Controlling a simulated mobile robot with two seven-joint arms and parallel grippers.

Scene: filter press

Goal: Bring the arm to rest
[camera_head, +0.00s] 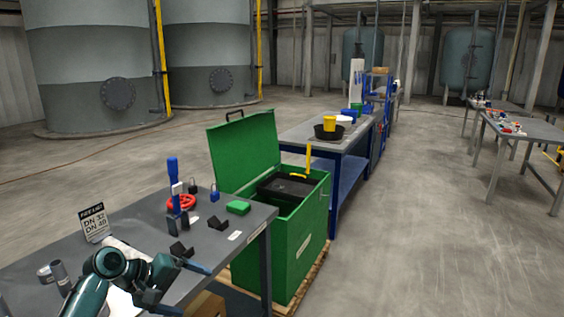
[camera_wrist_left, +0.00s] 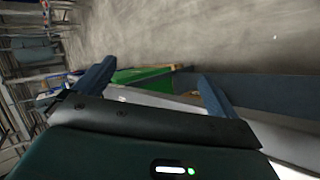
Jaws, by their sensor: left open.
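My left arm comes in at the lower left in the head view, over the near grey table. My left gripper (camera_head: 196,283) is at the table's right front side, with its blue fingers apart and nothing visible between them. In the left wrist view the two fingers of the left gripper (camera_wrist_left: 158,90) are spread wide, with the table edge, a green surface and the floor beyond them. My right gripper is in neither view.
A second table (camera_head: 352,139) stands behind.

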